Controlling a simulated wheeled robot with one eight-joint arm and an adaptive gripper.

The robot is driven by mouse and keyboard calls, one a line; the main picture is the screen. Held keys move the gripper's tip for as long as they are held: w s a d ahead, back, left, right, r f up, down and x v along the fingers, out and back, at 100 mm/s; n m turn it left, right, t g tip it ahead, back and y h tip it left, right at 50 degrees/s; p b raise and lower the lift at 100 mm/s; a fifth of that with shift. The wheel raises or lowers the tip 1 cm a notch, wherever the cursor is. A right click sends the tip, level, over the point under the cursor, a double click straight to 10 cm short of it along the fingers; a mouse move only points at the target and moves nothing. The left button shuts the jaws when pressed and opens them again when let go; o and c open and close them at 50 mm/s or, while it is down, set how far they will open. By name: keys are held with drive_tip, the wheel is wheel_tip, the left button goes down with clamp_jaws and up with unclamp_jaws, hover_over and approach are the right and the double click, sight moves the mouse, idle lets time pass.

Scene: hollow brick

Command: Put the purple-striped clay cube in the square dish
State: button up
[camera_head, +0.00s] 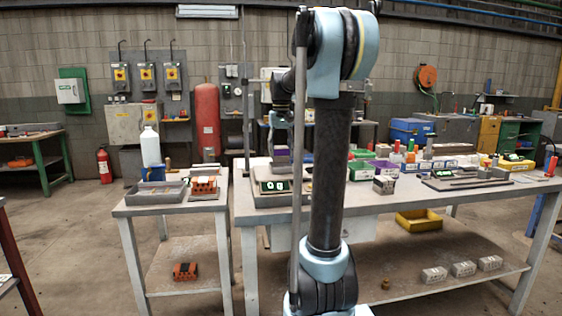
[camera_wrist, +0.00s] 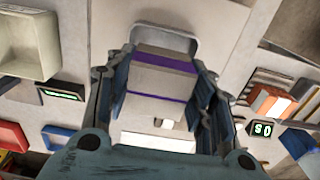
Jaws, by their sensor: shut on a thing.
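My gripper (camera_wrist: 160,100) is shut on the purple-striped clay cube (camera_wrist: 165,75), a pale grey block with purple bands, held between its two fingers in the wrist view. In the head view, my gripper (camera_head: 281,140) is partly behind my own arm, with a purple patch of the cube (camera_head: 282,157) showing above the bench. A pale, cream, walled square dish (camera_wrist: 30,45) shows at the upper left of the wrist view, apart from the cube. I cannot make out this dish in the head view, where my arm hides part of the bench.
A scale with a lit display (camera_head: 273,186) stands on the main bench below my gripper. Orange hollow bricks (camera_head: 204,187) and a grey tray (camera_head: 157,193) are on the small left table. Boxes and blocks crowd the bench to the right of my arm.

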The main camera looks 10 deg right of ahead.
sight(281, 158)
drive_tip(key=shift+f, duration=1.7)
drive_tip(key=o, duration=1.2)
drive_tip(key=shift+c, duration=0.2)
wheel_tip(281, 158, up, 12)
drive_tip(key=s+f+t, duration=0.2)
drive_tip(key=s+f, duration=3.1)
drive_tip(key=s, duration=0.1)
